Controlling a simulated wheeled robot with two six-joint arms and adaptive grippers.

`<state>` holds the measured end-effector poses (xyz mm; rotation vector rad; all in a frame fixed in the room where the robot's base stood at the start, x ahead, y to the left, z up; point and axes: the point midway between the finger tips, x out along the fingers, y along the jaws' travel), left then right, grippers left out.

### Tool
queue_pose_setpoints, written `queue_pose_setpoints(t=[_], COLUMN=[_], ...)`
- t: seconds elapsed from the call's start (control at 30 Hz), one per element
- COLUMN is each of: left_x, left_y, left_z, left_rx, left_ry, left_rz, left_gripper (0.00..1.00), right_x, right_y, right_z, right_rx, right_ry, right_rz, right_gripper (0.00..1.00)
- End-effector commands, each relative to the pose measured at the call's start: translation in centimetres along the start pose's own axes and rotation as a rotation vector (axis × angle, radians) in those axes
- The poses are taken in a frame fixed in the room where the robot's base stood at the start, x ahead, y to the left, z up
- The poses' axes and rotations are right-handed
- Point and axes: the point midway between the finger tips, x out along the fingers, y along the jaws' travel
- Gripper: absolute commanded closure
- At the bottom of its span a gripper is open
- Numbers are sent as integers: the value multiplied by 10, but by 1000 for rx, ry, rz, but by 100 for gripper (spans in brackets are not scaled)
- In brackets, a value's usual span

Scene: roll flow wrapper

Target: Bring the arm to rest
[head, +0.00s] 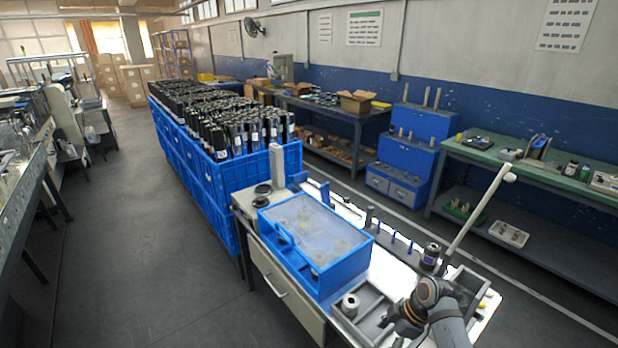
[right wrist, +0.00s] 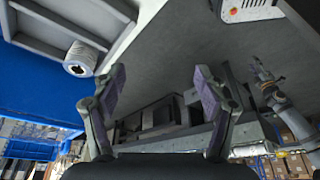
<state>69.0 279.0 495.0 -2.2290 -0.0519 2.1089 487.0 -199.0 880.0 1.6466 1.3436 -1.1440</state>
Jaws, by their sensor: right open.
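My right gripper (head: 388,318) is at the lower right of the head view, above the front of the work table near the grey tray (head: 368,300). In the right wrist view its two fingers (right wrist: 162,90) are spread apart with nothing between them. A white roll (head: 350,305) with a dark core stands in the tray, left of the gripper and apart from it. The roll also shows in the right wrist view (right wrist: 80,58).
A blue box with a clear lid (head: 310,232) stands on the table left of the tray. A dark jar (head: 430,256) and a slanted white pole (head: 480,214) are behind my right arm. Blue crates (head: 225,190) full of dark bottles stand farther back. Left floor is clear.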

Motion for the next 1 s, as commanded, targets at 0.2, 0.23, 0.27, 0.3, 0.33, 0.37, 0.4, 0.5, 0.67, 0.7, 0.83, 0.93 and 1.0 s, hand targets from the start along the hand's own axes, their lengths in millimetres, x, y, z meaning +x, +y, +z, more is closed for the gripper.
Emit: queue_pose_setpoints(t=[0.2, 0.23, 0.27, 0.3, 0.33, 0.37, 0.4, 0.5, 0.67, 0.7, 0.83, 0.93, 1.0], left_x=[-1, -2, -2, -2, -2, -2, -1, -1, 0, 0, 0, 0, -1], left_y=[-1, -1, -1, -1, -1, -1, -1, -1, 0, 0, 0, 0, -1], left_z=[-46, -51, -54, -56, -57, -57, -56, -44, -22, -19, -22, -30, -37], left_rx=[-3, -3, -3, -4, -4, -4, -4, -3, -1, -1, -2, -2, -2], left_ry=[70, 77, 81, 84, 85, 85, 82, 65, 31, 28, 32, 44, 54], left_rz=[-1, -1, -1, -1, -1, -1, -1, -1, 0, 0, 0, -1, -1], left_gripper=[60, 60, 60, 60, 60, 60, 60, 60, 60, 60, 60, 60, 60], right_x=[6, 6, 6, 5, 4, 3, 2, -4, -18, -23, -39, -53, -63], right_y=[-34, -39, -44, -51, -56, -61, -68, -86, -113, -119, -139, -152, -161], right_z=[15, 17, 19, 22, 24, 26, 29, 35, 42, 44, 50, 52, 54], right_rx=[219, 253, 288, 335, 371, 407, 455, 575, 767, 815, 964, 1068, 1137], right_ry=[-70, -79, -88, -99, -107, -113, -122, -136, -144, -143, -134, -119, -107], right_rz=[66, 78, 91, 108, 123, 137, 157, 210, 301, 325, 400, 457, 495], right_gripper=[27, 27, 27, 27, 27, 27, 27, 27, 27, 27, 27, 27, 27])
